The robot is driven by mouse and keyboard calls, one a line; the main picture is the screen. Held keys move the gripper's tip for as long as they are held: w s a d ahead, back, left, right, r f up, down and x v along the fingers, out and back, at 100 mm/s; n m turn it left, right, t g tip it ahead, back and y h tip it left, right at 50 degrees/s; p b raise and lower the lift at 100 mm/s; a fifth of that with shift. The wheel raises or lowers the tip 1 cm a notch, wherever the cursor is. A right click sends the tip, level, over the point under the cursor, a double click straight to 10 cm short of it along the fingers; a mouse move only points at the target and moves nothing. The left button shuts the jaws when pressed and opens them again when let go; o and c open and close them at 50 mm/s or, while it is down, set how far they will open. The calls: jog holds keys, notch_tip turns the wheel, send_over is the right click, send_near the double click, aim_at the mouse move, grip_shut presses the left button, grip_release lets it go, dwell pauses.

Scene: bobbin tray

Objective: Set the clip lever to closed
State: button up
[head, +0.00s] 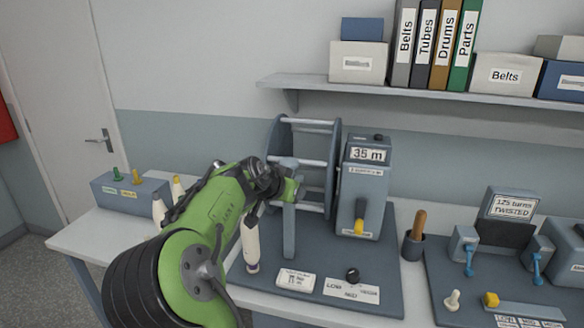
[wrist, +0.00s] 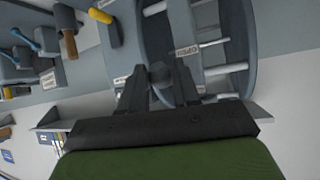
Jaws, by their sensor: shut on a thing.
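My gripper (head: 290,182) is at the top of a grey upright post (head: 289,232) on the dark base plate, in front of the drum frame.
Close on the right stands a grey counter box (head: 366,185) reading 35 m, with a yellow-tipped crank (head: 359,226). The drum frame (head: 310,140) is just behind my gripper. A pale bobbin-like cylinder (head: 250,245) stands left of the post. A shelf (head: 400,90) runs above.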

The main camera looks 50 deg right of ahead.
aim_at(294, 169)
jog(key=r+y+p, duration=0.1)
jog(key=p, duration=0.3)
jog(key=r+g+y+p, duration=0.1)
jog(key=p, duration=0.2)
jog(key=r+y+p, duration=0.2)
jog(key=p, duration=0.2)
jog(key=shift+d+n+g+p, duration=0.3)
jog(key=shift+d+g+p, duration=0.05)
jog(key=shift+d+g, duration=0.05)
jog(key=p, duration=0.1)
jog(key=y+p, duration=0.2)
jog(key=p, duration=0.1)
jog(key=shift+w+d+r+g, duration=0.15)
jog(key=shift+w+d+g, duration=0.1)
jog(key=shift+d+g, duration=0.1)
jog(key=shift+w+d+r+g+y+p, duration=0.1)
jog(key=shift+d+g+y+p, duration=0.1)
jog(key=shift+y+p, duration=0.25)
jog(key=shift+w+d+r+g+y+p, duration=0.15)
jog(key=shift+y+p, duration=0.1)
jog(key=shift+y, duration=0.4)
jog(key=shift+f, duration=0.1)
